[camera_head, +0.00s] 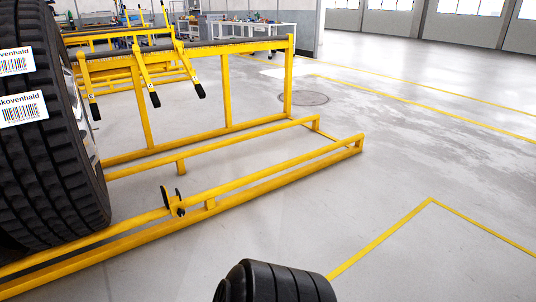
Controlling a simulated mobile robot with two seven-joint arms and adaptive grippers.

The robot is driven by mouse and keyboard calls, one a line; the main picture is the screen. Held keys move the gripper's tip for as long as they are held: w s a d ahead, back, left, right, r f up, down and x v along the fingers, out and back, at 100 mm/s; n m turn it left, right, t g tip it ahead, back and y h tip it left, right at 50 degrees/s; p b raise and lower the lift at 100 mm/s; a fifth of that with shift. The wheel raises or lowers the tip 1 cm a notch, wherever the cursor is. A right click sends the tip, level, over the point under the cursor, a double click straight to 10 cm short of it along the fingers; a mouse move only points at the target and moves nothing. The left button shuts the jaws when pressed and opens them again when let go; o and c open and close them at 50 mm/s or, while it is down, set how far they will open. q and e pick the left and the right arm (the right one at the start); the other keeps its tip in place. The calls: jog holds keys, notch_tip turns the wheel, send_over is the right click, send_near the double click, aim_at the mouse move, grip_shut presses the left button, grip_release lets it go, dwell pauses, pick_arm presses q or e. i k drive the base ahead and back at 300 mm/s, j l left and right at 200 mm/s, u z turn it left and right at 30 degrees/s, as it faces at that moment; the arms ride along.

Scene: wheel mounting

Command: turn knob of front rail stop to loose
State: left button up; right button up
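A small black rail stop (173,203) with upright dark parts sits on the front yellow rail, to the right of the big tyre. Its knob is too small to tell apart clearly, and I cannot tell whether it is tight or loose. The yellow rail frame (270,180) runs from the lower left to the middle right of the view. Neither of my grippers shows in the head view.
A large black tyre (45,160) with white labels stands upright at the left, by the rails. Behind it is a yellow rack (226,90) with black-tipped arms (145,75). A workbench (262,38) stands far back. The grey floor at the right is clear.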

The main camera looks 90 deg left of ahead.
aim_at(181, 212)
jog(key=u, duration=3.55)
